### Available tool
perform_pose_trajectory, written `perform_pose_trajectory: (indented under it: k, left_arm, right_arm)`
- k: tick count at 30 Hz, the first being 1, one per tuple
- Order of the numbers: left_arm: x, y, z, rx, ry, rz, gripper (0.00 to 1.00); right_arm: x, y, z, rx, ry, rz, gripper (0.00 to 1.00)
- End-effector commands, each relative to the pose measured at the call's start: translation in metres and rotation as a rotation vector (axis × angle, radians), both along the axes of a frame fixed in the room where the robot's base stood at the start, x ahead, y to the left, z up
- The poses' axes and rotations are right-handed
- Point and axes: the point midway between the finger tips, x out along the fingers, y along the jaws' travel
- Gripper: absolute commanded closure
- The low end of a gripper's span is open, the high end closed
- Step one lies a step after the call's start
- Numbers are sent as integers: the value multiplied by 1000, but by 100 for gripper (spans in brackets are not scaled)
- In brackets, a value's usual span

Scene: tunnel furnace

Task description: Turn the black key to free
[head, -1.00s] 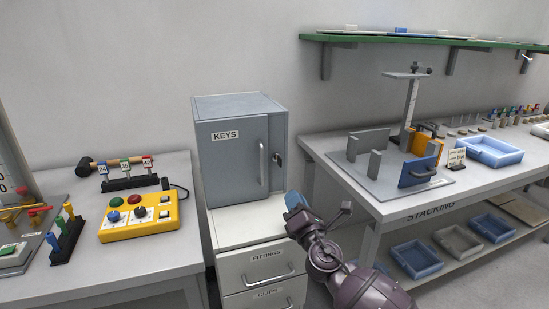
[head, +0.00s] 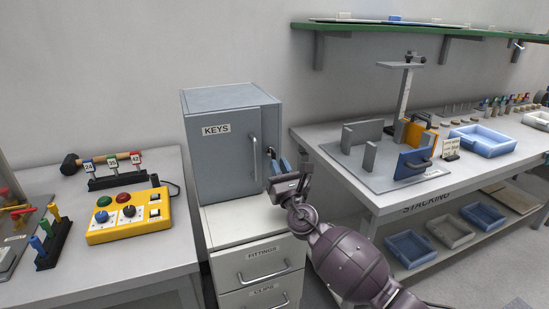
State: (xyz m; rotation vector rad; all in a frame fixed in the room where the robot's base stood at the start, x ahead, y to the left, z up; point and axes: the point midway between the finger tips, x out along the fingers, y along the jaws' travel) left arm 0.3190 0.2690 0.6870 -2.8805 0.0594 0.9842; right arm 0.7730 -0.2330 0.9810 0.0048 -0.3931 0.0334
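A grey cabinet (head: 222,160) labelled KEYS stands on a white drawer unit, its door closed. A small dark lock or key (head: 270,152) shows at the right edge of the door, beside the handle (head: 254,158). It is too small to make out which way it is turned. My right gripper (head: 281,165) has blue fingertips just below and right of the lock, pointing up towards it. I cannot tell whether they touch it or how wide they are apart. A yellow control box (head: 130,228) with a black knob (head: 129,211) sits on the left table. My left gripper is out of view.
The drawers (head: 258,262) below the cabinet are closed, with protruding handles. The right bench (head: 350,185) holds a stand, a blue panel and a blue tray (head: 483,141). A green-edged shelf (head: 420,29) hangs above it. A gap separates cabinet and bench.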

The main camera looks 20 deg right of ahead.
Motion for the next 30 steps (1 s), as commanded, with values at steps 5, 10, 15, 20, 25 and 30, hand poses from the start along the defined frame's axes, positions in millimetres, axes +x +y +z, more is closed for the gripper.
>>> perform_pose_trajectory:
  k: [5,10,15,20,25,30]
  left_arm:
    - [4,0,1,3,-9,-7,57]
    - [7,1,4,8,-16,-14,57]
    - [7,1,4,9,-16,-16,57]
    - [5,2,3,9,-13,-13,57]
    - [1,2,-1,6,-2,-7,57]
    - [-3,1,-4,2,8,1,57]
  right_arm:
    - [22,1,7,0,1,0,83]
    - [32,1,12,1,1,0,83]
    - [34,1,14,2,1,1,83]
    - [34,1,14,2,1,1,83]
    - [34,1,14,2,1,1,100]
    - [34,1,14,4,1,1,100]
